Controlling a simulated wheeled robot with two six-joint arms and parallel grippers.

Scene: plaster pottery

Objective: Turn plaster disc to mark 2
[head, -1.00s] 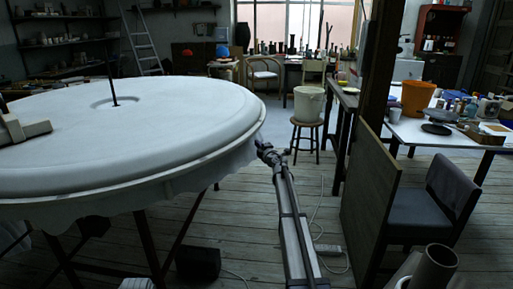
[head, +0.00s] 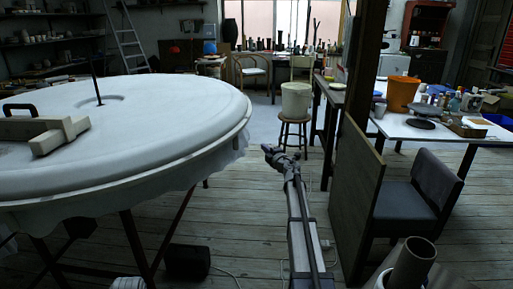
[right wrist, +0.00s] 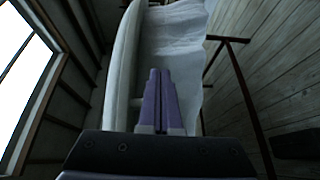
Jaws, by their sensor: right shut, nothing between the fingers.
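The white plaster disc (head: 185,125) is a broad round table-like slab on dark legs at the left of the head view. A thin dark rod (head: 97,82) stands up from its middle. A pale wooden block (head: 60,135) with a black handle lies on its left part. I can make out no mark. My right gripper (head: 268,150) is shut and empty, just right of the disc's rim and apart from it. In the right wrist view its purple fingers (right wrist: 160,75) lie together, with the disc's edge (right wrist: 125,75) and hanging cloth ahead. My left gripper is out of view.
A stool with a pale bucket (head: 296,98) stands behind my right gripper. A wooden panel (head: 355,200), a grey chair (head: 415,195) and a cluttered white table (head: 465,135) are to the right. Bare plank floor lies between the disc and the panel.

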